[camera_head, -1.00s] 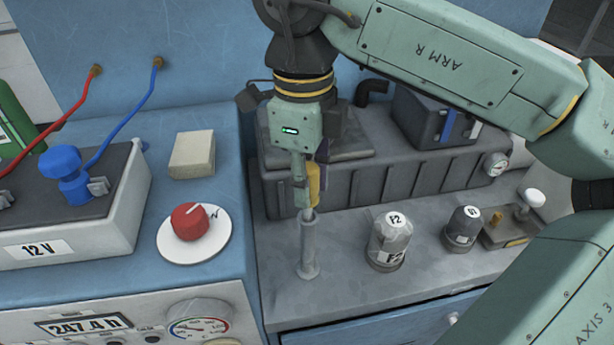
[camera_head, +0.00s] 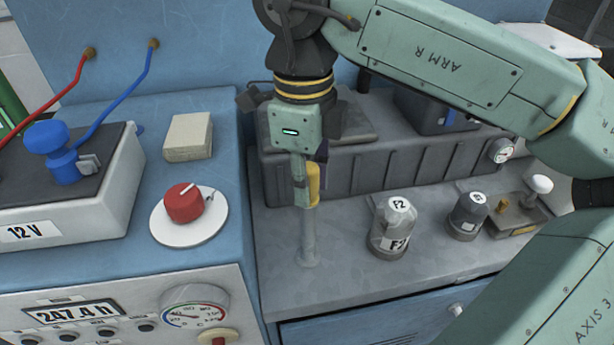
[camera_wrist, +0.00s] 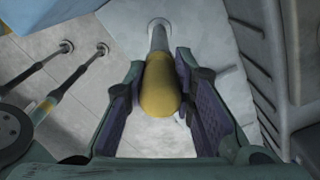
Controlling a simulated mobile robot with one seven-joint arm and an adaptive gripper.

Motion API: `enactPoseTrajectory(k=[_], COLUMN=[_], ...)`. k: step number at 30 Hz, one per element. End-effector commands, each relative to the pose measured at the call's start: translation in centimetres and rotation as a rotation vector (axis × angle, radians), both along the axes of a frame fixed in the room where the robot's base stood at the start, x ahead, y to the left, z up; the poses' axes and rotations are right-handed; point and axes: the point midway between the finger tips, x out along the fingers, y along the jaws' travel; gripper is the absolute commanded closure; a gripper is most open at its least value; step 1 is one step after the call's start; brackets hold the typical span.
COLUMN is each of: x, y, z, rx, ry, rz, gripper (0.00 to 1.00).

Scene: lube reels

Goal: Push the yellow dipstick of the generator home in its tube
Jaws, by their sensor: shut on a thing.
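The dipstick's yellow handle (camera_wrist: 161,92) is between the two purple-padded jaws of my gripper (camera_wrist: 159,105) in the wrist view. In the head view a strip of the yellow handle (camera_head: 314,183) shows at the right of the fingers. My gripper (camera_head: 306,200) is shut on the handle and points straight down over the upright grey tube (camera_head: 308,240). The tube also shows beyond the handle in the wrist view (camera_wrist: 159,38). The fingers hide the tube's mouth in the head view. Handle and tube are in line; I cannot tell whether the handle touches the rim.
The grey generator block (camera_head: 400,165) stands close behind the gripper. Grey canisters (camera_head: 394,228) stand to the right of the tube. A blue cabinet with a red knob (camera_head: 184,203) and a battery (camera_head: 75,190) is at left. The bench top around the tube's foot is clear.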

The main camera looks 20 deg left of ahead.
Motion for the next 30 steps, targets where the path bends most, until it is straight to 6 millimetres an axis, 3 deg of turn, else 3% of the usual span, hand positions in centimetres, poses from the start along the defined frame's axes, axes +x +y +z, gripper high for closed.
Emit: enactPoseTrajectory(k=[1,2,11,23,30], x=[0.0,0.0,0.0,0.0,0.0], y=[0.0,0.0,0.0,0.0,0.2], z=[0.0,0.0,0.0,0.5,4.7], rx=[0.0,0.0,-0.001,-0.001,0.001], ry=[0.0,0.0,0.0,0.0,-0.003], rz=[0.0,0.0,0.0,0.0,-0.001], gripper=[1.0,0.74,0.54,0.53,0.53])
